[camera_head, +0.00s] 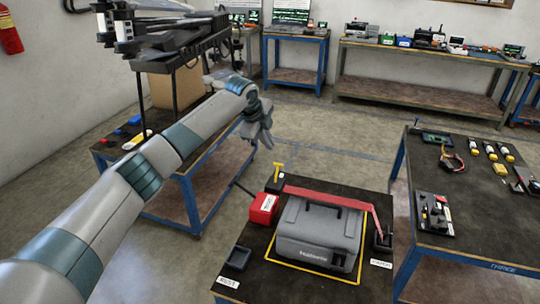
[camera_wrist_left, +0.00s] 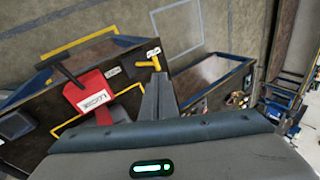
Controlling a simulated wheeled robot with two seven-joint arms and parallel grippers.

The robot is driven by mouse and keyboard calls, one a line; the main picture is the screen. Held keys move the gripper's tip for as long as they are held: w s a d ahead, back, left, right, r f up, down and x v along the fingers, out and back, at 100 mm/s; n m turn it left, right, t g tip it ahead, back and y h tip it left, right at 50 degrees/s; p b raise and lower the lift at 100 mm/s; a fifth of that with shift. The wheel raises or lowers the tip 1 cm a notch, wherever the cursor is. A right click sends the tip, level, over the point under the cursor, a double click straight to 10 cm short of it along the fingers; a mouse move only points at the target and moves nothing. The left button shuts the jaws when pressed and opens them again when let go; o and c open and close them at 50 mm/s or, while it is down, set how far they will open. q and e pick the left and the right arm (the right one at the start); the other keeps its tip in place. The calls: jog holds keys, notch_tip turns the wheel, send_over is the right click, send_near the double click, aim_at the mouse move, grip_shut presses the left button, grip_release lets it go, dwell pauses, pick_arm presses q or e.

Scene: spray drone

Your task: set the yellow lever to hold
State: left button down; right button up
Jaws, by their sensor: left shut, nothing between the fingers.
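The yellow lever (camera_head: 278,168) stands upright with a T-shaped top on a small black base, at the back left of the low black table (camera_head: 310,290). It also shows in the left wrist view (camera_wrist_left: 148,63), beside small white labels too small to read. My left gripper (camera_head: 268,140) is above and behind the lever in the head view, apart from it. In the left wrist view its shut fingers (camera_wrist_left: 157,78) point toward the lever's area, with nothing between them. My right gripper is not in view.
A red box (camera_head: 263,208) with a black handle stands in front of the lever. A red bar (camera_head: 325,198) runs over the grey case (camera_head: 317,236). A drone (camera_head: 170,30) stands on the table at left. A tool bench (camera_head: 465,190) is at right.

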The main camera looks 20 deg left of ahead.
pick_arm(q)
jog(key=shift+w+b+v, duration=0.2)
jog(key=shift+b+v, duration=0.1)
jog(key=shift+v, duration=0.75)
jog(key=shift+w+b+v, duration=0.2)
jog(key=shift+b+v, duration=0.1)
jog(key=shift+v, duration=0.7)
jog(key=shift+a+r, duration=0.1)
jog(key=shift+r, duration=0.1)
